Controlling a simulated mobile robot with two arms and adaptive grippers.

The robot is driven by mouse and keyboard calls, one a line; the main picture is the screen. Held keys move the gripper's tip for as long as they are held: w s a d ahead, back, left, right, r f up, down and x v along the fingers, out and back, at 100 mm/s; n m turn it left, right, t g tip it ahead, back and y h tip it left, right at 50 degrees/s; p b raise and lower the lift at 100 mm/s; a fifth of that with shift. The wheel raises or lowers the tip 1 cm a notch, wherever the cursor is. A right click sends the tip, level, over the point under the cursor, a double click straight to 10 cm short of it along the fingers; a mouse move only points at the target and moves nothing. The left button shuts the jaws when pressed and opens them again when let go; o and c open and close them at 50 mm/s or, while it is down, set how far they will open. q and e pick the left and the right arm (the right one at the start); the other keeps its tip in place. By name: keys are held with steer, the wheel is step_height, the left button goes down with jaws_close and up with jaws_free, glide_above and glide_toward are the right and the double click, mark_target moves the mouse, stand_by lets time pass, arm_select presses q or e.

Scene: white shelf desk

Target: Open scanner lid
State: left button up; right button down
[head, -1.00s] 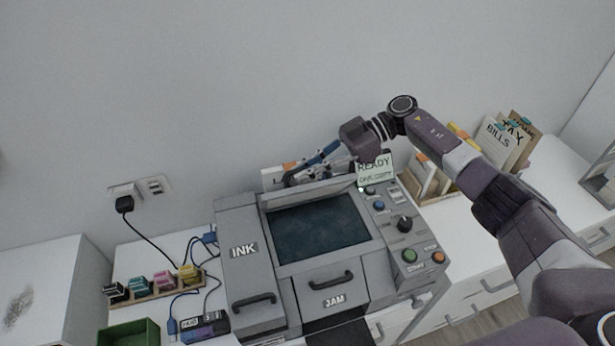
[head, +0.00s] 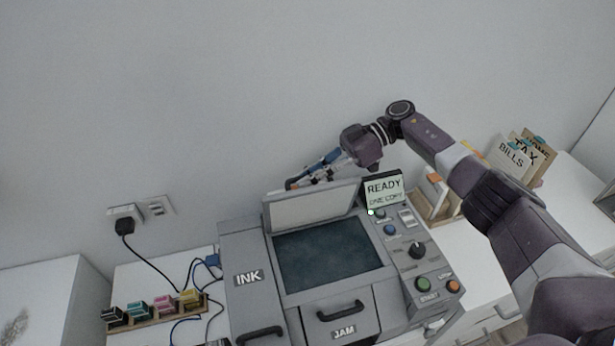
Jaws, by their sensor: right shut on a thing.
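The grey scanner (head: 250,315) stands on the white desk with its dark glass (head: 328,252) uncovered. Its lid (head: 314,207) is raised at the back edge of the glass, its pale underside facing me. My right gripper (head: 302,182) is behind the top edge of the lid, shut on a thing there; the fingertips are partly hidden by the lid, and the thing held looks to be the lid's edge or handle. My left gripper is not in view.
A lit display (head: 383,190) reading READY stands right of the lid, above a panel of buttons and a knob (head: 417,249). Coloured ink cartridges (head: 163,304) and cables lie at left. Upright folders (head: 517,156) stand at right. A wall socket (head: 126,215) holds a black plug.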

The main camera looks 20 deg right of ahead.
steer(key=c, duration=2.3)
jaws_free()
steer(key=shift+f, duration=0.1)
steer(key=shift+d, duration=0.1)
steer(key=v, duration=0.7)
steer(key=shift+w+d, duration=0.1)
steer(key=shift+d, duration=0.05)
steer(key=shift+r, duration=0.2)
